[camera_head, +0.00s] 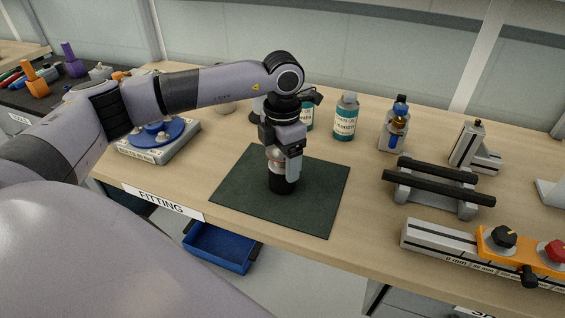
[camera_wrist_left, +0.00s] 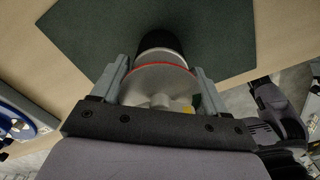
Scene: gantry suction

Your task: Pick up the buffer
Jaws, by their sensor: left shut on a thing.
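The buffer (camera_head: 283,184) shows as a black cylindrical body with a pale metallic upper part, upright at the dark green mat (camera_head: 236,190). In the left wrist view the buffer (camera_wrist_left: 161,42) has a black end and a clear or silvery disc with a red rim. My left gripper (camera_head: 277,160) points down over it from above, shut on its upper part, one finger on each side in the left wrist view (camera_wrist_left: 160,72). The gripper hides much of the upper part. I cannot tell whether its base touches the mat. My right gripper is not in view.
Labelled bottles (camera_head: 346,118) and a blue-topped bottle (camera_head: 396,130) stand behind the mat. A black-barred stand (camera_head: 437,187) and an orange slider rail (camera_head: 515,250) lie to the right. A blue-disc device (camera_head: 158,138) is at left. A blue bin (camera_head: 220,247) sits below the table edge.

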